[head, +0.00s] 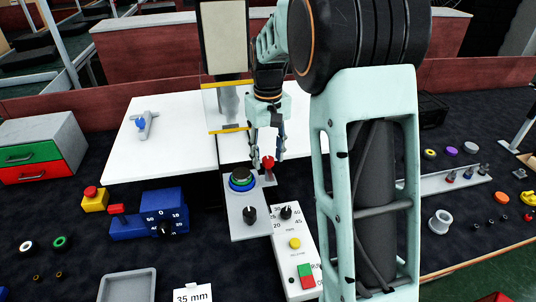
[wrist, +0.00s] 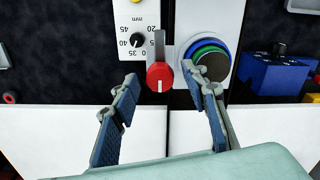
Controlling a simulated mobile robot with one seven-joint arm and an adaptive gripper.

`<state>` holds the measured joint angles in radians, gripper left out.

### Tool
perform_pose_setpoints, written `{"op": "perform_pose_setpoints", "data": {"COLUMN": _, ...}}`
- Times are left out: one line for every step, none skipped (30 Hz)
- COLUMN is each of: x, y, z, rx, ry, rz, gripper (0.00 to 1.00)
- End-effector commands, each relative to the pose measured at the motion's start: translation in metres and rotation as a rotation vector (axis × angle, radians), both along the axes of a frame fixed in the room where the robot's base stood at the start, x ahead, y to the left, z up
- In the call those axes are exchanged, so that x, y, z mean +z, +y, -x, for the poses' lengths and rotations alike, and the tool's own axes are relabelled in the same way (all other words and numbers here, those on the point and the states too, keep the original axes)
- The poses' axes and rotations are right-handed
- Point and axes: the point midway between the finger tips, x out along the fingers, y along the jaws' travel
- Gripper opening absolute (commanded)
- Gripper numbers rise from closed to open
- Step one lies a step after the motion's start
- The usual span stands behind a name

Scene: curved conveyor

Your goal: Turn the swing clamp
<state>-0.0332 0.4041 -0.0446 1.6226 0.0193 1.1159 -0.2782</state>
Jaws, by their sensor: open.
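The swing clamp looks to be the red round cap with a white mark (wrist: 160,77) and a grey arm (wrist: 159,45) in the wrist view. The arm points toward the top of that picture, away from my palm. In the head view the red cap (head: 268,163) shows below my gripper (head: 267,158). My gripper is open and points down at it. In the wrist view the two blue-padded fingers (wrist: 160,82) stand left and right of the cap, with a gap on both sides. Whether the fingertips reach down to the cap's height I cannot tell.
Beside the cap is a stack of green, blue and black rings (head: 242,179) on a grey plate (head: 248,222). A white control box (head: 295,262) and a blue dial box (head: 150,225) stand nearby. White table tops (head: 165,150) lie behind.

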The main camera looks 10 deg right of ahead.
Motion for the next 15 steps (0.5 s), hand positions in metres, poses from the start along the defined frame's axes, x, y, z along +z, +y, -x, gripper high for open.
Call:
{"op": "perform_pose_setpoints", "data": {"x": -0.0001, "y": 0.0000, "z": 0.0000, "rx": 0.000, "ry": 0.000, "rz": 0.000, "gripper": 0.41}}
{"op": "perform_pose_setpoints", "data": {"x": 0.0000, "y": 0.0000, "z": -0.0001, "rx": 0.000, "ry": 0.000, "rz": 0.000, "gripper": 0.41}}
{"op": "perform_pose_setpoints", "data": {"x": 0.0001, "y": 0.0000, "z": -0.0001, "rx": 0.000, "ry": 0.000, "rz": 0.000, "gripper": 0.41}}
{"op": "perform_pose_setpoints", "data": {"x": 0.0001, "y": 0.0000, "z": -0.0001, "rx": 0.000, "ry": 0.000, "rz": 0.000, "gripper": 0.41}}
{"op": "perform_pose_setpoints", "data": {"x": 0.0002, "y": 0.0000, "z": -0.0001, "rx": 0.000, "ry": 0.000, "rz": 0.000, "gripper": 0.40}}
{"op": "perform_pose_setpoints", "data": {"x": 0.0002, "y": -0.0001, "z": -0.0001, "rx": 0.000, "ry": 0.000, "rz": 0.000, "gripper": 0.36}}
{"op": "perform_pose_setpoints", "data": {"x": 0.0003, "y": 0.0000, "z": -0.0001, "rx": 0.000, "ry": 0.000, "rz": 0.000, "gripper": 0.32}}
{"op": "perform_pose_setpoints", "data": {"x": 0.0003, "y": 0.0000, "z": -0.0002, "rx": 0.000, "ry": -0.001, "rz": 0.000, "gripper": 0.29}}
{"op": "perform_pose_setpoints", "data": {"x": 0.0004, "y": 0.0000, "z": -0.0002, "rx": 0.000, "ry": -0.001, "rz": 0.000, "gripper": 0.25}}
{"op": "perform_pose_setpoints", "data": {"x": 0.0004, "y": 0.0000, "z": -0.0002, "rx": 0.000, "ry": -0.001, "rz": 0.000, "gripper": 0.21}}
{"op": "perform_pose_setpoints", "data": {"x": 0.0004, "y": 0.0000, "z": -0.0002, "rx": 0.000, "ry": -0.001, "rz": 0.000, "gripper": 0.18}}
{"op": "perform_pose_setpoints", "data": {"x": 0.0005, "y": 0.0000, "z": -0.0002, "rx": 0.000, "ry": -0.001, "rz": 0.000, "gripper": 0.14}}
{"op": "perform_pose_setpoints", "data": {"x": 0.0005, "y": 0.0000, "z": -0.0002, "rx": 0.000, "ry": -0.001, "rz": 0.000, "gripper": 0.10}}
{"op": "perform_pose_setpoints", "data": {"x": 0.0005, "y": 0.0000, "z": -0.0002, "rx": 0.000, "ry": -0.001, "rz": 0.000, "gripper": 0.07}}
{"op": "perform_pose_setpoints", "data": {"x": 0.0006, "y": 0.0000, "z": -0.0002, "rx": 0.000, "ry": -0.001, "rz": 0.000, "gripper": 0.03}}
